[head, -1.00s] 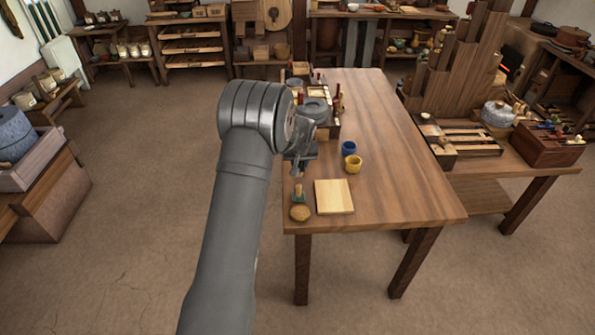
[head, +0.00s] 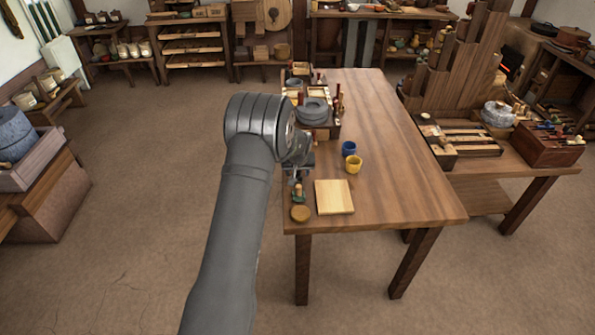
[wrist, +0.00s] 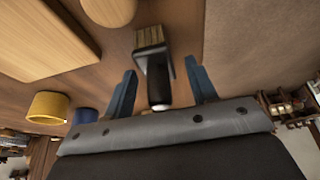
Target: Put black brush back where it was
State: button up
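The black brush (wrist: 153,60), with a pale block of bristles at its far end, shows in the wrist view, its dark handle running back between my fingers. In the head view a small dark and tan item at the table's front left (head: 298,192) appears to be this brush, just below my gripper (head: 298,173). In the wrist view my gripper (wrist: 162,68) is open, with one blue finger on each side of the handle and gaps showing between. Whether the brush stands or lies is hard to tell.
A round brown piece (head: 300,214) and a pale square board (head: 334,197) lie close by on the wooden table (head: 400,190). A yellow cup (head: 353,164) and a blue cup (head: 348,148) stand behind the board. A grey millstone (head: 313,112) sits farther back. The table's right half is clear.

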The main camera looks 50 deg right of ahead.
jog(key=shift+s+a+r, duration=0.1)
jog(key=shift+r, duration=0.55)
jog(key=v, duration=1.1)
jog(key=shift+f, duration=0.1)
jog(key=x, duration=1.2)
jog(key=shift+r, duration=1.4)
jog(key=shift+f, duration=0.15)
